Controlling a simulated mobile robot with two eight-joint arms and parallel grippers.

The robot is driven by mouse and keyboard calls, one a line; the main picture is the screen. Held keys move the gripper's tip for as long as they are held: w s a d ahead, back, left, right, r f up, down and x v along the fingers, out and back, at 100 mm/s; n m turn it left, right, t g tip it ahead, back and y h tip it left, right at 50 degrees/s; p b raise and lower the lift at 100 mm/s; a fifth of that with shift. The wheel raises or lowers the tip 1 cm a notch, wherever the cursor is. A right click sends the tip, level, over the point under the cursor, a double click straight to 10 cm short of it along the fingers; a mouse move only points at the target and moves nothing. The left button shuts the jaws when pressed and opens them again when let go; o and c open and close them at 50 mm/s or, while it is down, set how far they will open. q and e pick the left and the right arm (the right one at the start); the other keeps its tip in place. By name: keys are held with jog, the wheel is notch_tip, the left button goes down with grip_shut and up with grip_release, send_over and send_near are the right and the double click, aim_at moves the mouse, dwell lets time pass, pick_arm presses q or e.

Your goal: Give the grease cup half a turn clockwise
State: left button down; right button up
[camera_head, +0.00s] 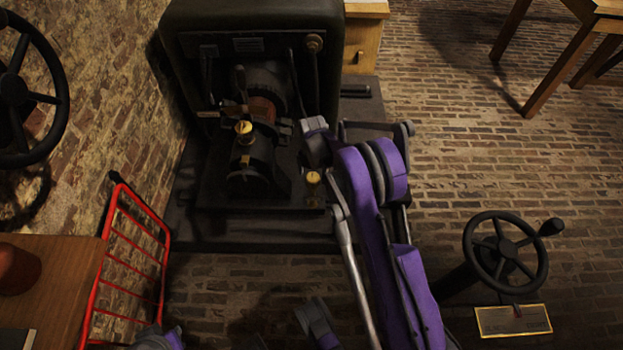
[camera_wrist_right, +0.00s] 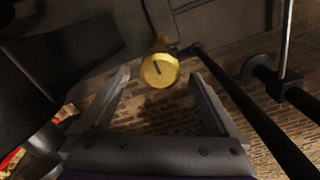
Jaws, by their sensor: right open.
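Two brass caps show on the dark machine in the head view: one (camera_head: 243,127) on top of the black bearing, and a lower one (camera_head: 313,178) near the machine's right front. In the right wrist view, a round brass cap (camera_wrist_right: 158,70) with a dark mark on its face sits just beyond the space between my right fingertips. It appears to be the lower cap, the likely grease cup. My right gripper (camera_head: 318,148) is beside the machine, open and empty; its fingers (camera_wrist_right: 160,82) are apart from the cap. Grey and purple parts of mine show at the bottom edge; no left fingers can be made out.
The machine's dark base plate (camera_head: 240,233) lies on brick paving. A dark rod (camera_wrist_right: 235,95) runs close to the right finger. A handwheel (camera_head: 505,252) stands at right, a red rack (camera_head: 130,262) and wooden table (camera_head: 55,270) at left.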

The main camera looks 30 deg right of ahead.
aim_at(312, 177)
jog(key=shift+f, duration=1.5)
jog(key=shift+c, duration=0.4)
jog(key=c, duration=1.3)
jog(key=shift+m+b, duration=0.35)
jog(key=shift+m, duration=0.05)
